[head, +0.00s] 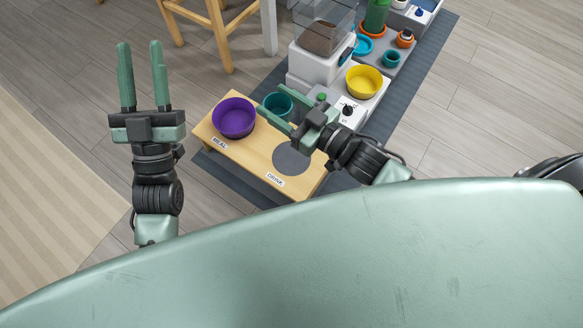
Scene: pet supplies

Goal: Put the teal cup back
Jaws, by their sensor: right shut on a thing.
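A teal cup (278,104) is in the head view, over or beside the back edge of the low wooden stand (229,154); I cannot tell whether it touches the stand. My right gripper (278,113) is shut on this cup, its fingers partly hiding it. The stand has a purple bowl (234,118) near its "MEAL" label and a bare grey disc (291,158) near its "DRINK" label. My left gripper (142,72) is open and empty, left of the stand. A smaller teal cup (390,58) stands on the grey tray at the upper right.
A wooden chair (220,32) stands at the back. Floor is free to the right.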

